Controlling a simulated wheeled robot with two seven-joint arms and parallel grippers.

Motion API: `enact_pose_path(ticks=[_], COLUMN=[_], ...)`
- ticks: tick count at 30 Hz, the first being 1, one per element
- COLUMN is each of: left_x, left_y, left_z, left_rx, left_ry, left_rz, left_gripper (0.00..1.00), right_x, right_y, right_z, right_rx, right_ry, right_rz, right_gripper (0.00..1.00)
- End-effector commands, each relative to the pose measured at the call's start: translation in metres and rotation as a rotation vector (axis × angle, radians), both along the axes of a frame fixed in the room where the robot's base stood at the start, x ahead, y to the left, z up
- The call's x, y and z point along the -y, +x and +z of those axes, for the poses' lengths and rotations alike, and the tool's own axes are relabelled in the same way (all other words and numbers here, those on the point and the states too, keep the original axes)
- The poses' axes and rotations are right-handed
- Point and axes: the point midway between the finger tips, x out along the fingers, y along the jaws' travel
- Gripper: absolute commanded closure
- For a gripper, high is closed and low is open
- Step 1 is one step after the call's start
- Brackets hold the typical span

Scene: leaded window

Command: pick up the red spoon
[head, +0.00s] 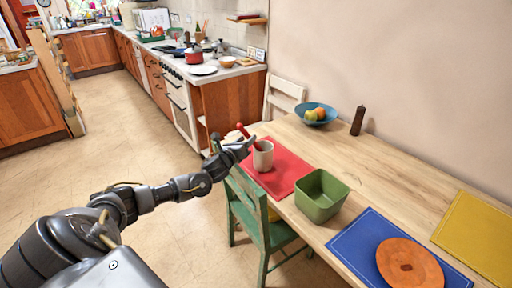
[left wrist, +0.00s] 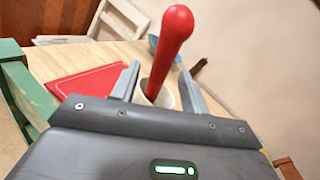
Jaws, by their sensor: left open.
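The red spoon (left wrist: 168,50) stands tilted in a cream cup, its handle rising above the rim; its lower end is hidden in the cup. In the head view the spoon (head: 243,130) shows just beyond my gripper. The cup (head: 263,156) stands on the red mat (head: 288,172), and part of it also shows in the left wrist view (left wrist: 160,97). My left gripper (head: 247,143) is at the cup's upper left side. In the left wrist view its fingers (left wrist: 158,83) are apart, with the spoon handle showing between them. My right gripper is not in view.
A green square bowl (head: 321,196) stands right of the cup. A fruit bowl (head: 316,114) and a dark mill (head: 358,120) stand at the back. A green chair (head: 248,208) stands at the table's left edge.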

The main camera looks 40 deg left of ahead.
Motion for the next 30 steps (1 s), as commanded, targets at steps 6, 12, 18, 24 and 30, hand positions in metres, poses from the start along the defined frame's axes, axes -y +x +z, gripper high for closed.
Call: enact_pose_path(ticks=[6, 12, 18, 24, 30], left_x=[-0.006, -0.008, -0.008, -0.008, -0.008], left_y=[0.03, 0.042, 0.041, 0.041, 0.041], left_z=[0.004, 0.003, 0.002, 0.002, 0.003], left_rx=[0.001, 0.001, 0.001, 0.0, 0.001], left_ry=[-0.002, -0.001, -0.001, -0.001, -0.001], left_rz=[0.003, 0.001, 0.001, 0.001, 0.001], left_gripper=[0.55, 0.55, 0.55, 0.81, 1.0], right_x=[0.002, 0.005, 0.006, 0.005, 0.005], right_y=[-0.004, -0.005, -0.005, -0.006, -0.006], right_z=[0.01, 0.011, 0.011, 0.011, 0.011], right_rx=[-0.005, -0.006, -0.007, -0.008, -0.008], right_ry=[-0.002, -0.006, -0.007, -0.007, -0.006], right_rz=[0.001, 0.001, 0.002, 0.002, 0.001], right_gripper=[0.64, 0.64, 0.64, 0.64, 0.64])
